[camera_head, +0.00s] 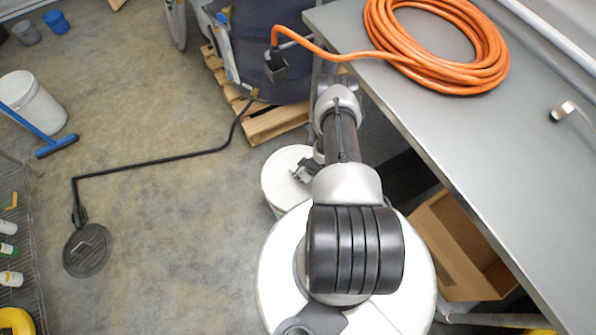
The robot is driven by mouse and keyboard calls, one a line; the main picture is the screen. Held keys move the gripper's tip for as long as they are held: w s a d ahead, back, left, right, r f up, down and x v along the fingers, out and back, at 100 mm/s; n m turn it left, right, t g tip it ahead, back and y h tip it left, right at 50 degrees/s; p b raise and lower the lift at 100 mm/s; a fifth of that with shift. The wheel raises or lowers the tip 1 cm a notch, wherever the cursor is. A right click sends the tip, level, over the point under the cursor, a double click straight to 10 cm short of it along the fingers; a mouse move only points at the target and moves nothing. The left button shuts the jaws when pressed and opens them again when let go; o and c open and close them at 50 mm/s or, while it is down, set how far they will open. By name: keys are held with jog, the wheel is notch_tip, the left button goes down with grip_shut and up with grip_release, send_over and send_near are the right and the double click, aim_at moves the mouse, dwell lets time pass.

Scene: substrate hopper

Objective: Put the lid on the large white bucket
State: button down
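A white round bucket (277,182) stands on the floor at the picture's centre, between the pallet and my body. Its top looks like a flat white disc, and a little of its side shows below. I cannot tell whether this disc is a lid resting on it or held over it. My dark gripper (301,174) is at the right part of the disc, partly hidden by my arm. The fingers are too small to tell whether they are open or shut. Another white bucket (38,108) stands at the far left; its top looks pale and flat.
A grey table (450,130) with a coiled orange hose (440,75) fills the right. A cardboard box (455,240) sits below it. A wooden pallet (272,122) lies behind the bucket. A blue squeegee (57,146) leans at left. The floor left of centre is mostly clear.

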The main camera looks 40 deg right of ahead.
notch_tip(320, 180, down, 5)
jog(key=b, duration=0.3)
jog(key=shift+f+b, duration=0.15)
jog(key=shift+b, duration=0.15)
jog(key=shift+f+b, duration=0.65)
jog(key=shift+b, duration=0.15)
jog(key=shift+f+b, duration=0.6)
jog(key=shift+b, duration=0.1)
dwell(1.0)
jog(key=c, duration=1.5)
grip_release()
jog(key=shift+c, duration=0.2)
jog(key=shift+s+r, duration=0.1)
jog(key=v, duration=1.2)
